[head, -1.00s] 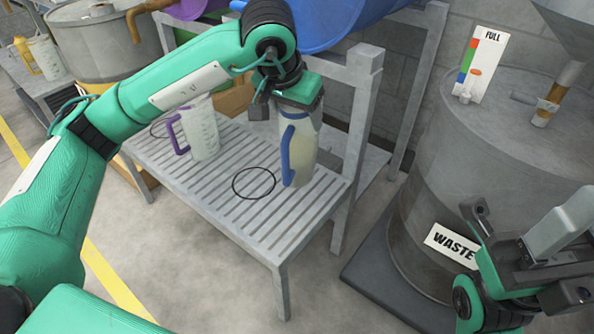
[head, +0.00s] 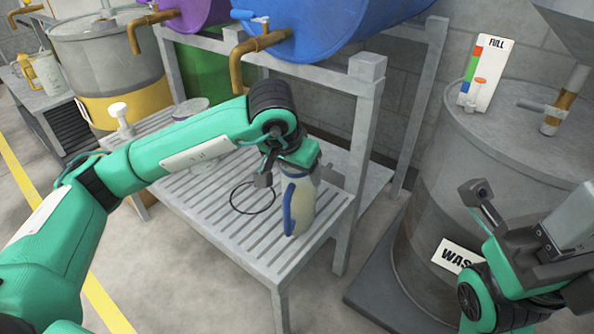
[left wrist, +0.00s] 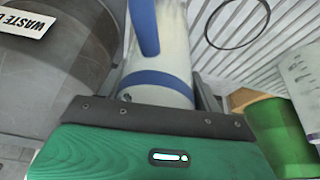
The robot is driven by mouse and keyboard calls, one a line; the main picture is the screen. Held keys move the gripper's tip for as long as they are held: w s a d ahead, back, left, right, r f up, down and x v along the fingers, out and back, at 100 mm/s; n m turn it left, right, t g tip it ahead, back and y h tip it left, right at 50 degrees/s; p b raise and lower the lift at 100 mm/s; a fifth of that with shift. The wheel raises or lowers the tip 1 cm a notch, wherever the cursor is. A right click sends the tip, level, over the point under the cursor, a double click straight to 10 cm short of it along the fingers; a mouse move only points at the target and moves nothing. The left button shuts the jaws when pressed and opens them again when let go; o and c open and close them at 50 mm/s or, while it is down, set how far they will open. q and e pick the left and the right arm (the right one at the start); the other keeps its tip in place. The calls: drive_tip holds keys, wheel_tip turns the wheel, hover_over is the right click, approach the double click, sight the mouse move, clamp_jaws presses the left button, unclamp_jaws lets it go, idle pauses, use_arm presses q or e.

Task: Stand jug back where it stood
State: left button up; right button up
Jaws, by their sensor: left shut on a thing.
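The jug (head: 300,208), pale and translucent with a blue handle, is upright over the right front part of the slatted bench (head: 262,250). Whether its base touches the slats I cannot tell. My left gripper (head: 292,160) is shut around the jug's upper part; in the left wrist view the jug (left wrist: 168,50) shows a blue band between the fingers. A thin black ring (head: 234,203) is marked on the bench left of the jug, with the jug outside it. My right gripper (head: 520,230) is at the lower right, away from the bench; its jaw opening is unclear.
A purple-handled jug, mostly hidden behind my left arm in the head view, shows in the left wrist view (left wrist: 305,75). A blue drum (head: 340,25) with a brass tap (head: 255,45) lies above the bench. The grey waste drum (head: 420,215) stands to the right.

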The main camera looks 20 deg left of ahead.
use_arm(q)
drive_tip(key=shift+f, duration=0.15)
drive_tip(key=o, duration=1.9)
